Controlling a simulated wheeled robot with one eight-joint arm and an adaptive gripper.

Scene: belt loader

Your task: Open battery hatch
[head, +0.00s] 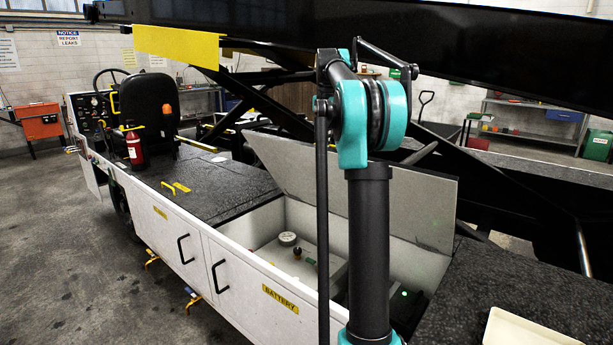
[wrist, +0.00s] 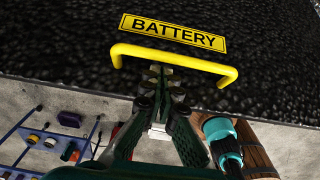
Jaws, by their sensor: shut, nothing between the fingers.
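The battery hatch lid (head: 425,205) stands raised and tilted in the head view, its pale underside facing me. The compartment (head: 270,255) below is open, with a round white cap and small fittings inside. In the wrist view the lid's black textured face (wrist: 60,60) carries a yellow BATTERY label (wrist: 172,32) and a yellow bar handle (wrist: 205,66). My gripper (wrist: 160,72) is shut and empty, its tips close by the handle bar. I cannot tell whether they touch it. The gripper is hidden in the head view.
My arm stands in front of the compartment. A black boom (head: 450,40) crosses overhead, with dark lift struts behind the lid. A cream tray (head: 525,330) lies on the deck at lower right. A seat (head: 150,100) and red extinguisher (head: 134,148) are at left.

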